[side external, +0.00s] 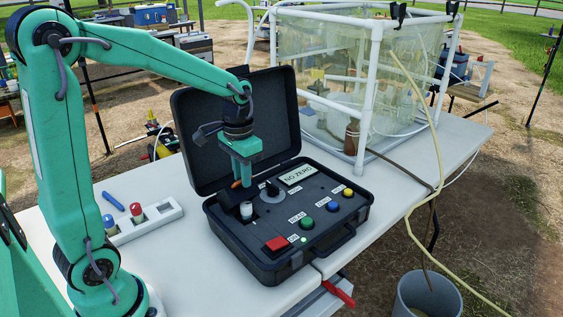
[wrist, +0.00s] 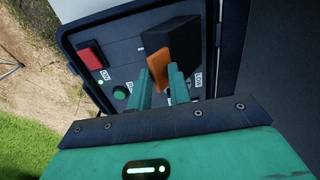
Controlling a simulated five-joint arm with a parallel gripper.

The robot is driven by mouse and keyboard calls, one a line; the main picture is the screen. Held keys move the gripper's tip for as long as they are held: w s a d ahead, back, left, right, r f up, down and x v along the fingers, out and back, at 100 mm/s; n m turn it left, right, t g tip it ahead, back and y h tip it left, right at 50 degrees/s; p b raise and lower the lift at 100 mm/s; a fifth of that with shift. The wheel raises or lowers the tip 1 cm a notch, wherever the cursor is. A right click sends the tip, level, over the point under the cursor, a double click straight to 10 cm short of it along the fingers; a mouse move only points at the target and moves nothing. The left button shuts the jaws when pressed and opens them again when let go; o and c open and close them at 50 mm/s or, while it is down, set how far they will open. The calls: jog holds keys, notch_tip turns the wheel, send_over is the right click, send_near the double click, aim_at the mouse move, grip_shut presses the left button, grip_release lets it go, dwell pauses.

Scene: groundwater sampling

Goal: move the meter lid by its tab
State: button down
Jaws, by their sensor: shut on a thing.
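The meter is a black case (side external: 290,250) open on the table, with its big cover raised behind. Its small black meter lid (side external: 228,198) is at the panel's left side, tilted up, and shows as a dark block in the wrist view (wrist: 172,36). The orange tab (wrist: 182,70) sticks out from the lid between my fingers. My gripper (wrist: 164,74) is shut on the tab; in the side view my gripper (side external: 246,186) points down over the panel and partly hides the tab (side external: 236,184). A pale vial (side external: 247,210) stands upright just beside the lid.
A white rack with red and blue caps (side external: 137,219) and a blue pen (side external: 113,201) lie left.

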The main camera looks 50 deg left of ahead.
jog(key=d+f, duration=0.2)
jog(key=d, duration=0.1)
jog(key=d+f, duration=0.3)
jog(key=shift+s+d+f, duration=0.1)
jog(key=shift+d+f, duration=0.05)
jog(key=shift+d, duration=0.15)
jog(key=c, duration=2.2)
grip_release()
jog(key=shift+d+f, duration=0.15)
jog(key=shift+f, duration=0.1)
jog(key=c, duration=1.6)
grip_release()
jog(key=shift+o, duration=0.2)
jog(key=shift+d, duration=0.1)
jog(key=shift+w+d+r, duration=0.1)
jog(key=shift+d, duration=2.15)
jog(key=shift+w+d+r, duration=0.1)
jog(key=shift+d, duration=2.1)
notch_tip(320, 180, up, 8)
